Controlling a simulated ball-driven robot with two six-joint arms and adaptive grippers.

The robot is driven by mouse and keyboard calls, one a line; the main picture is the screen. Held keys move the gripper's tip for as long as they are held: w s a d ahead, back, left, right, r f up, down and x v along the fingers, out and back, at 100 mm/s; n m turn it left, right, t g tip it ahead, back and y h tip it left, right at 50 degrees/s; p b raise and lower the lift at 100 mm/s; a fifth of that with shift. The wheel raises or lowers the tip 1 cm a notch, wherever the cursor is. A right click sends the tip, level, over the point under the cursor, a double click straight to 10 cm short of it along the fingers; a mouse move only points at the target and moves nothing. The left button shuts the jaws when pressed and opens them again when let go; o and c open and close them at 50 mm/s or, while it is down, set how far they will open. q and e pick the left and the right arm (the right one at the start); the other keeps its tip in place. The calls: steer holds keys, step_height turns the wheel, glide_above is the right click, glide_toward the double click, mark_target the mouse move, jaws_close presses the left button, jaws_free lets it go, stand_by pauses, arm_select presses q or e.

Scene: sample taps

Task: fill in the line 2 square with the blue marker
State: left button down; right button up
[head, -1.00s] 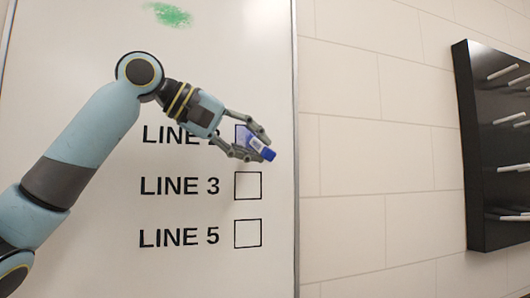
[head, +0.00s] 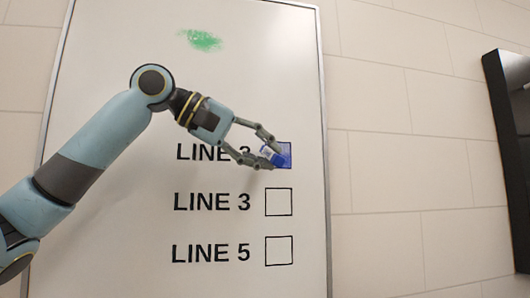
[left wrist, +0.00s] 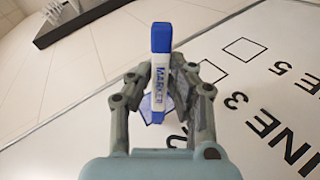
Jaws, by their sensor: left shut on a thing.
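My left gripper (head: 268,152) is shut on the blue marker (head: 270,157) in front of the whiteboard, at the left side of the line 2 square (head: 286,156). The visible right part of that square is filled blue; the marker and fingers hide the rest. In the left wrist view, the marker (left wrist: 161,68) stands upright between the fingers of the gripper (left wrist: 161,95), with blue ends and a white body labelled MARKER. Blue fill of the square (left wrist: 147,108) shows behind it. Whether the tip touches the board is hidden. My right gripper is not in view.
The whiteboard (head: 110,220) also bears an empty line 3 square (head: 279,202), an empty line 5 square (head: 279,250) and a green smudge (head: 200,40). A black wall rack (head: 512,150) is at the far right, with bare tiled wall (head: 400,130) between.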

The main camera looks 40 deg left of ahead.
arm_select(q)
steer(key=shift+w+d+r+p, duration=0.15)
steer(key=shift+w+d+p, duration=0.35)
steer(key=shift+p, duration=0.75)
steer(key=shift+w+d+p, duration=0.4)
steer(key=shift+w+p, duration=0.05)
steer(key=shift+w, duration=0.05)
steer(key=w+d, duration=0.2)
steer(key=w, duration=0.1)
steer(key=shift+w+d+f, duration=0.1)
steer(key=shift+d+f, duration=0.1)
steer(key=shift+d, duration=0.1)
steer(key=shift+s+d, duration=1.95)
steer(key=shift+d, duration=0.3)
steer(key=shift+s+d, duration=0.1)
